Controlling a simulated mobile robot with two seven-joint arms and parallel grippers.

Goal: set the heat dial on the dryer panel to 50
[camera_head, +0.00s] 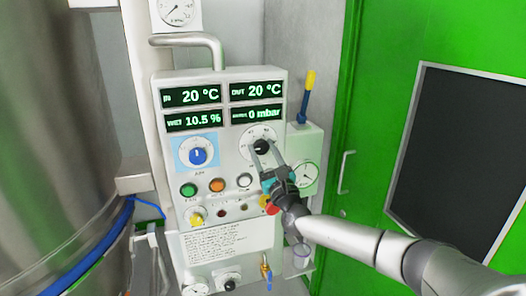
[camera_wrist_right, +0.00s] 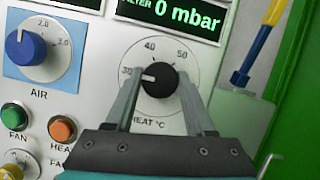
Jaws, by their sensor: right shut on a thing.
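The heat dial is a black round knob (camera_head: 261,147) on the dryer panel (camera_head: 222,154). In the right wrist view the heat knob (camera_wrist_right: 158,79) has its white pointer mark turned left, at the 30 on its scale. The numbers 40 and 50 show along the top of the scale. My right gripper (camera_head: 263,149) is shut on the knob, with one finger on each side of it. My left gripper is not in view.
A blue air knob (camera_head: 198,156) sits left of the heat dial. Green (camera_head: 189,190), orange (camera_head: 217,185) and white (camera_head: 245,180) buttons are below. A blue-and-yellow handled tool (camera_head: 306,97) stands right of the panel. A steel vessel (camera_head: 60,120) fills the left.

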